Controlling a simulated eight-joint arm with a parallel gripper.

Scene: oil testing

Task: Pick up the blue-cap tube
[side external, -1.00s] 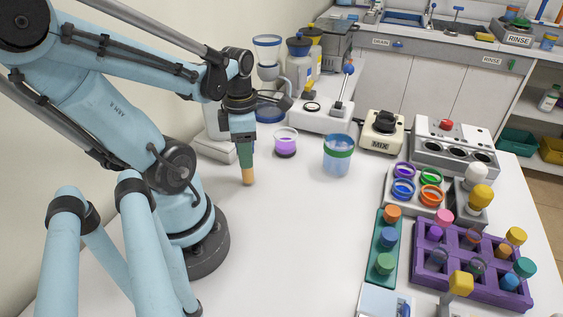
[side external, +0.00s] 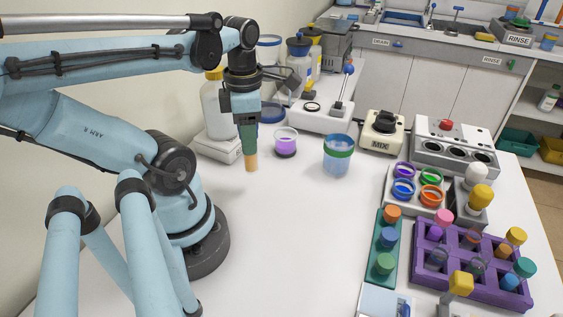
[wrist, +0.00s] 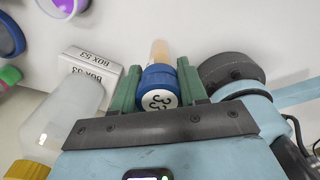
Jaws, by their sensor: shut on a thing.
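My gripper (side external: 247,125) is shut on the blue-cap tube and holds it upright above the white bench, left of the purple beaker. In the side view the tube's amber lower end (side external: 251,161) sticks out below the green fingers; its cap is hidden. In the wrist view the tube's round blue cap (wrist: 158,85), with a white top marked 33, sits between the two green fingers (wrist: 157,92). Its amber body (wrist: 160,52) shows beyond the cap.
A yellow-capped bottle (side external: 217,108) and a white box (wrist: 88,70) stand close to my gripper. A purple-liquid beaker (side external: 286,145) and a blue beaker (side external: 337,160) are to the right. A teal rack (side external: 376,272) and purple rack (side external: 427,286) stand front right. The middle bench is clear.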

